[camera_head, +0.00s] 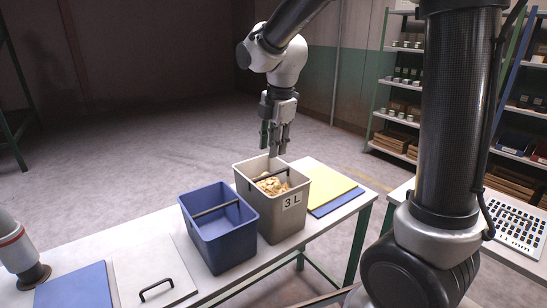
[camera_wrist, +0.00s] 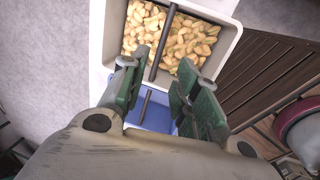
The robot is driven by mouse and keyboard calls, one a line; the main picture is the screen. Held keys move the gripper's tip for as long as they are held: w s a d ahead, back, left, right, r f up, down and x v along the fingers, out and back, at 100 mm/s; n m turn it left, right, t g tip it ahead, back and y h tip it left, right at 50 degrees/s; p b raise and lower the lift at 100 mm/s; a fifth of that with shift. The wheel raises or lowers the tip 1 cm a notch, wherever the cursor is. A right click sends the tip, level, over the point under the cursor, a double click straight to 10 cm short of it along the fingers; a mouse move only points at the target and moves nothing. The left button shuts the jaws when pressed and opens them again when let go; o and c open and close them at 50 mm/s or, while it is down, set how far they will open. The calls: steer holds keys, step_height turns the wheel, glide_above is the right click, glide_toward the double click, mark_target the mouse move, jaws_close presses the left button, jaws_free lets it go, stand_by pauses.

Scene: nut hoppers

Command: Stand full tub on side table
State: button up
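The full tub (camera_head: 283,222) is beige, marked "3 L", and stands upright on a white-topped table (camera_head: 326,226). Light brown pieces (camera_head: 272,185) lie inside it, and a dark bar handle (camera_head: 268,175) spans its opening. In the wrist view the tub's pale rim (camera_wrist: 227,45) frames the pieces, and the dark bar (camera_wrist: 161,42) runs across them. My gripper (camera_head: 275,150) points down just above the tub's opening. In the wrist view its green fingers (camera_wrist: 160,82) are apart, with nothing held; the bar lies beyond them. Which table is the side table is unclear.
An empty blue tub (camera_head: 220,232) with a bar handle stands close beside the full tub. Yellow (camera_head: 322,183) and blue (camera_head: 335,203) panels lie at its right. A white lid (camera_head: 150,268) lies further left. A perforated tray (camera_head: 516,225) lies on another table (camera_head: 400,192) at right.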

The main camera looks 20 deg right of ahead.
steer(key=s+d+r+m, duration=0.2)
steer(key=s+d+m, duration=0.2)
steer(key=s+m, duration=0.3)
steer(key=s+d+r+m+t, duration=0.1)
steer(key=s+d+m, duration=0.4)
steer(key=s+m, duration=0.2)
steer(key=s+d+r+m+t, duration=0.1)
steer(key=s+d+r+m, duration=0.1)
steer(key=s+d+m, duration=0.3)
steer(key=s+m, duration=0.2)
steer(key=s, duration=0.2)
steer(key=shift+s+d+r+m+h, duration=0.15)
steer(key=shift+s+r+m+h, duration=0.15)
steer(key=shift+s, duration=0.05)
